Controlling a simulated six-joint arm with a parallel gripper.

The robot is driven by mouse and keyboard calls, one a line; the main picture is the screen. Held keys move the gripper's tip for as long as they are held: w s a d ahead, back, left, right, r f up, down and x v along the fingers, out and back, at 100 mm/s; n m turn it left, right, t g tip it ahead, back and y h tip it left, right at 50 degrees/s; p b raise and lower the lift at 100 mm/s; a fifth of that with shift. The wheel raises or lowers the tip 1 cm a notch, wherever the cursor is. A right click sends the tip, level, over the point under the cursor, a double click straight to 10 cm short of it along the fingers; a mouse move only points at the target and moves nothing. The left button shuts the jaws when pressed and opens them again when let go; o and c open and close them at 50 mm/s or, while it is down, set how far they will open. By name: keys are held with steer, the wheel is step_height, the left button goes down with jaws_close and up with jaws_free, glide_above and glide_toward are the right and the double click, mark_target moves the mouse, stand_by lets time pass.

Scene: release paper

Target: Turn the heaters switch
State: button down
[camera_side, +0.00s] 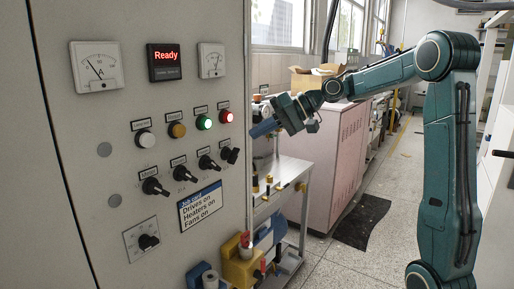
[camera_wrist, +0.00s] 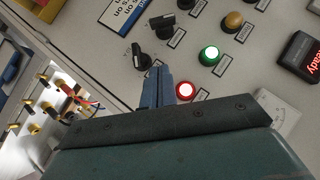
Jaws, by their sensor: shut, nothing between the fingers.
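The grey panel (camera_side: 120,215) carries a row of black rotary switches: the first (camera_side: 153,186), second (camera_side: 183,173), third (camera_side: 207,162) and fourth (camera_side: 230,154) from the left. Their labels are too small to read, so I cannot tell which is the heaters switch. The wrist view shows two of them, one switch (camera_wrist: 140,57) near my fingertips and another (camera_wrist: 162,24) further off. My gripper (camera_side: 264,128) is shut and empty, in front of the panel's right edge. Its blue fingers (camera_wrist: 157,86) lie close together, apart from the switches in the side view.
Above the switches are white (camera_side: 145,139), amber (camera_side: 177,130), lit green (camera_side: 204,122) and lit red (camera_side: 226,116) buttons. A display (camera_side: 165,62) reads "Ready". A job card (camera_side: 200,207) reads "Drives on, Heaters on, Fans on". A metal cart (camera_side: 283,172) stands right of the panel.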

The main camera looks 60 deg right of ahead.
mark_target(211, 165)
steer(key=w+a+f, duration=0.5)
steer(key=a+f, duration=0.1)
steer(key=shift+a+f, duration=0.25)
steer(key=shift+d+f+m+t+y, duration=0.15)
steer(key=shift+f+m+y, duration=0.15)
steer(key=shift+y, duration=0.2)
steer(key=shift+f+m+t+y, duration=0.15)
steer(key=shift+m+y, duration=0.15)
steer(key=shift+y, duration=0.2)
stand_by(0.8)
steer(key=shift+a+f, duration=0.3)
steer(key=shift+f, duration=0.6)
steer(key=shift+a+f, duration=0.25)
steer(key=shift+f, duration=0.6)
steer(key=shift+r, duration=0.3)
stand_by(0.7)
